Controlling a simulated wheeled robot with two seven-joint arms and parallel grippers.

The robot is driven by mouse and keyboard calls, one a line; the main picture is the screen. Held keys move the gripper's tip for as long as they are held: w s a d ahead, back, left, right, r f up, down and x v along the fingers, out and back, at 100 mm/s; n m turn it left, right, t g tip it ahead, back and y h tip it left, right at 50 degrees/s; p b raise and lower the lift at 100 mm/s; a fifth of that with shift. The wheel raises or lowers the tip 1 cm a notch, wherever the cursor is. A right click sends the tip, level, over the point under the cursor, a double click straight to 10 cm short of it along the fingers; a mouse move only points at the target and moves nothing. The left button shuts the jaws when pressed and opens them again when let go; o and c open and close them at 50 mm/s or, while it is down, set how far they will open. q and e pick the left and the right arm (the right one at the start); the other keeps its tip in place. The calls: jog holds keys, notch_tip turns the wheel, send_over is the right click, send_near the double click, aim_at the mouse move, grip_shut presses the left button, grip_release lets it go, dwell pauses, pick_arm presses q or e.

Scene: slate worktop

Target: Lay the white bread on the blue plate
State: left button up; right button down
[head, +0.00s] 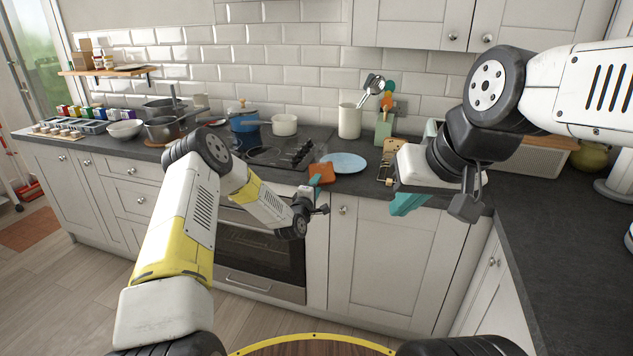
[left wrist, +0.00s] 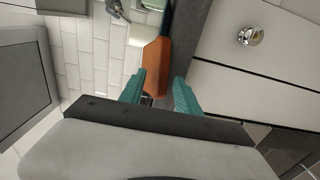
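The blue plate (head: 343,162) lies flat near the worktop's front edge, right of the hob. An orange-brown slab (head: 321,173) is at the worktop edge just left of and in front of it; I cannot tell if it is bread. My left gripper (head: 317,187) is right in front of the slab. In the left wrist view the slab (left wrist: 155,65) shows between and beyond the teal fingers (left wrist: 159,93), which are apart. No white bread is clearly visible. My right gripper (head: 408,166) is open and empty, in front of the worktop right of the plate.
A light wooden rack (head: 388,158) stands right of the plate, partly hidden by my right gripper. Behind are a utensil crock (head: 349,121) and a green holder (head: 383,129). A blue pot (head: 243,121) and white pot (head: 284,125) stand at the back left. The right-hand worktop (head: 560,240) is clear in front.

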pick_arm(q)
grip_shut()
jog(key=shift+r, duration=1.25)
jog(key=shift+s, duration=0.1)
jog(key=s+a+r, duration=0.2)
jog(key=s, duration=0.4)
jog(key=s+a+r, duration=0.2)
jog(key=s+r, duration=0.1)
jog(key=s, duration=0.4)
jog(key=shift+a, duration=0.2)
jog(key=shift+s, duration=0.1)
